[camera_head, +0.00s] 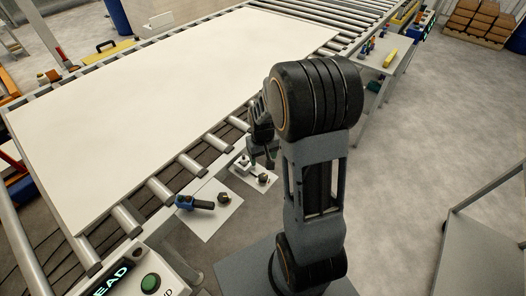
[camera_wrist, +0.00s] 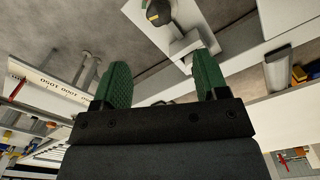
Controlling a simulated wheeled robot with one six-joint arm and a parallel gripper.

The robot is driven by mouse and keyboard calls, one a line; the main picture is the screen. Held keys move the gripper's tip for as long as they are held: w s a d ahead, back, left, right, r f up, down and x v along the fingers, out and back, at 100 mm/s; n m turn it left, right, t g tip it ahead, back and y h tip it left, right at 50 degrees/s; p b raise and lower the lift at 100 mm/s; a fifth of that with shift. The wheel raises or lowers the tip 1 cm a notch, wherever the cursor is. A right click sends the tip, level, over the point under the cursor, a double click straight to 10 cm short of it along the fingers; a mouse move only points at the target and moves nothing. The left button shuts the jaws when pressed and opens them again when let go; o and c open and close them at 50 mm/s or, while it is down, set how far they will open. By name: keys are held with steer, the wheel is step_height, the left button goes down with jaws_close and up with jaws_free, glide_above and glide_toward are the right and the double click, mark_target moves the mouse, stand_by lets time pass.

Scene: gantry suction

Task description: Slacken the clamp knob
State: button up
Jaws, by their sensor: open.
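A black knob with a yellow mark (camera_head: 263,178) sits on a small white plate (camera_head: 268,187) beside the conveyor. The knob also shows at the top of the wrist view (camera_wrist: 159,12), next to a pale grey block (camera_wrist: 188,46). A second dark knob (camera_head: 224,198) is on another white plate, beside a blue-handled part (camera_head: 192,203). Neither knob is labelled legibly, so I cannot tell for certain which is the clamp knob. My gripper (camera_wrist: 161,78) is open, its green-padded fingers apart with nothing between them. In the head view it is close to the first plate, partly hidden by my arm.
A large white panel (camera_head: 180,90) lies on the roller conveyor. A control box with a green button (camera_head: 150,283) stands at the lower left. A side table (camera_head: 391,62) holds small coloured items. The floor at right is open, with a grey table (camera_head: 490,225) at its edge.

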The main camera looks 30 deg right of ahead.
mark_target(263, 176)
steer(key=shift+r, duration=1.25)
steer(key=shift+f, duration=0.1)
step_height(263, 176, down, 14)
steer(key=m+b, duration=0.4)
steer(key=b, duration=0.1)
steer(key=m+b, duration=0.5)
steer(key=b, duration=0.1)
steer(key=shift+s+r, duration=0.15)
steer(key=shift+r, duration=0.05)
steer(key=shift+c, duration=0.2)
steer(key=c, duration=0.9)
